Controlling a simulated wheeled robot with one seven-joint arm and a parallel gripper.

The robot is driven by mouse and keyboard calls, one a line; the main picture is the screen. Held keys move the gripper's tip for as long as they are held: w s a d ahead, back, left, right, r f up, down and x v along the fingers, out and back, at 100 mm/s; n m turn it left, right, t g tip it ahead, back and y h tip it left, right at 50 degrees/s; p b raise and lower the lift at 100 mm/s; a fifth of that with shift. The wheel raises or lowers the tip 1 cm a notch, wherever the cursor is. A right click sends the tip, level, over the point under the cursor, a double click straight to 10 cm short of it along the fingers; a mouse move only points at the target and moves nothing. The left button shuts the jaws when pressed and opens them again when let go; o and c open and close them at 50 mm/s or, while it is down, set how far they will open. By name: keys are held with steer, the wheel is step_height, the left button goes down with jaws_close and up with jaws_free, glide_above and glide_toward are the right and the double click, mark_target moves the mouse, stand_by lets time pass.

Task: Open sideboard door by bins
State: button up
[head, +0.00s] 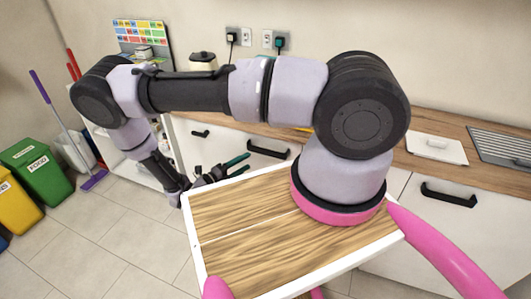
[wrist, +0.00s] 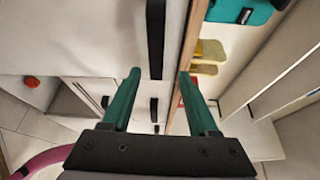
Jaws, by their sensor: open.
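The sideboard has white fronts and a wooden top (head: 425,178). In the head view, its leftmost visible front has a black bar handle (head: 200,133), and another black handle (head: 268,150) is further right. These fronts look shut; my arm hides part of them. My gripper (head: 245,164) is open and empty, with green fingers in front of the sideboard. In the wrist view, my gripper (wrist: 160,72) has its fingers spread, and a large black handle (wrist: 155,38) shows above the gap between them. I see no contact with it. A smaller black handle (wrist: 154,110) shows between the fingers.
A green bin (head: 38,170) and a yellow bin (head: 15,205) stand at far left beside a purple broom (head: 50,100). A tray (head: 437,148) sits on the top at right. Tiled floor (head: 130,230) is clear between the bins and my body.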

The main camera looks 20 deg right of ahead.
mark_target(265, 152)
steer(key=shift+n+t, duration=0.4)
steer(key=shift+n, duration=0.1)
steer(key=x, duration=0.7)
steer(key=f+x, duration=0.1)
steer(key=x, duration=0.3)
steer(key=shift+s, duration=0.1)
jaws_close()
stand_by(0.7)
